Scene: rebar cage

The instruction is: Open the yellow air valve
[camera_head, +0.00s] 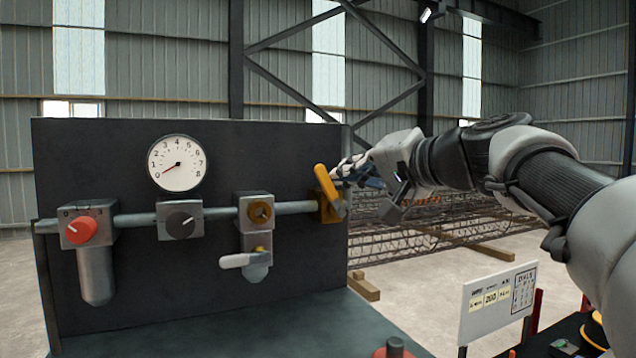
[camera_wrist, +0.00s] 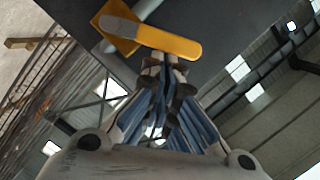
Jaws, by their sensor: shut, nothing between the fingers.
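The yellow air valve's lever handle (camera_head: 327,186) is at the right end of the grey pipe on the dark panel in the head view. It slants from upper left to lower right over its yellow body (camera_head: 329,208). In the wrist view the lever (camera_wrist: 160,40) runs across the top, just beyond my fingertips. My gripper (camera_head: 342,172) is shut and empty, close beside the lever on its right. The wrist view also shows my gripper (camera_wrist: 164,62) with fingertips together at the lever's edge. I cannot tell if they touch it.
Along the pipe are a red knob (camera_head: 82,230), a black knob (camera_head: 180,222) and a brass-coloured fitting (camera_head: 260,212) above a white lever (camera_head: 240,261). A gauge (camera_head: 177,163) above has its needle near zero. A white sign (camera_head: 497,302) stands at lower right. Rebar cages (camera_head: 440,222) lie behind.

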